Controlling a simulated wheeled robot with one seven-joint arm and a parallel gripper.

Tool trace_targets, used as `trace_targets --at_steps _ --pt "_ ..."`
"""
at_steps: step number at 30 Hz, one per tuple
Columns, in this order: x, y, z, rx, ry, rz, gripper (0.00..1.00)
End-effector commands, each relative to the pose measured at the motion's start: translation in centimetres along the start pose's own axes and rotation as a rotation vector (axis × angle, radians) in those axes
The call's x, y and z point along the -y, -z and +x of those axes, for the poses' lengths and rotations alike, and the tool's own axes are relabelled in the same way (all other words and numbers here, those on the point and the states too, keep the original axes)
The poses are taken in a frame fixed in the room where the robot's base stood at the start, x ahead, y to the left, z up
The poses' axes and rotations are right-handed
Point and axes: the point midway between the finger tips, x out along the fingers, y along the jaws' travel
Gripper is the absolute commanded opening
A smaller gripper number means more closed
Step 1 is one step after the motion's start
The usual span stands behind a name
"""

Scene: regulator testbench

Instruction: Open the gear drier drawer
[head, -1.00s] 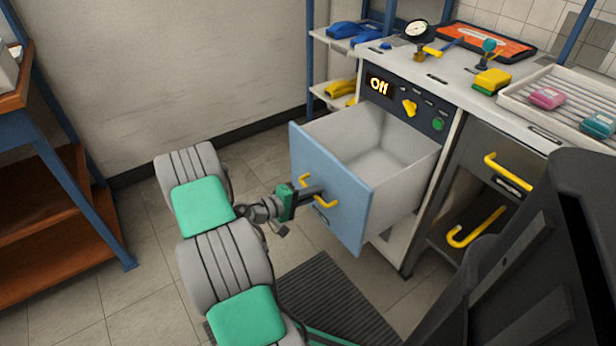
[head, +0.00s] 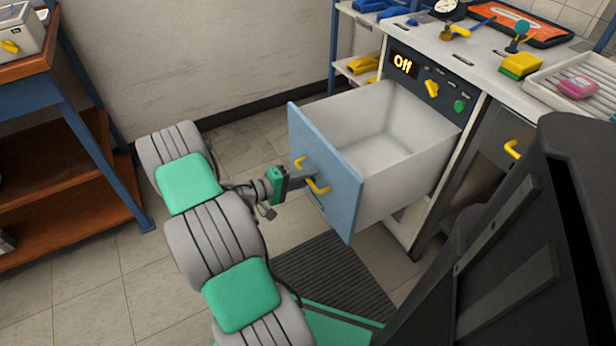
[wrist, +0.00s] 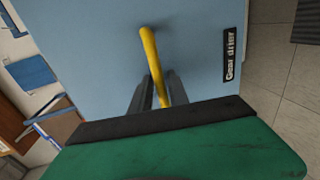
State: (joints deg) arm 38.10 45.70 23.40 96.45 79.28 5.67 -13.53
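The gear drier drawer (head: 345,180) has a light blue front and a pale grey, empty box. It stands pulled well out of the white cabinet. Its front shows close up in the wrist view (wrist: 90,50), with a "Gear drier" label (wrist: 230,55) at the right. The yellow handle (head: 318,188) is on the drawer's front. In the wrist view, the handle (wrist: 148,45) runs between the two dark fingers. My gripper (head: 306,178) is at the handle, its fingers (wrist: 157,90) close on both sides of it and appearing shut on it.
The cabinet panel above the drawer has an "Off" display (head: 403,63), a yellow knob (head: 432,88) and a green button (head: 459,106). A blue-framed shelf unit (head: 60,110) stands at the left. A dark ribbed mat (head: 335,275) lies on the floor under the drawer.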

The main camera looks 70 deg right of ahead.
Motion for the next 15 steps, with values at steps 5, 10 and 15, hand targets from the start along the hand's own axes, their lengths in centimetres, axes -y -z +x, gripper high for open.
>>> trace_targets --at_steps 5,10,15 --pt "0.0 -0.1 0.0 0.001 0.0 -0.002 0.21" --pt "-0.1 0.0 -1.7 -0.003 0.0 -0.003 0.21" --pt "-0.2 0.0 -5.3 -0.005 0.0 -0.003 0.21"
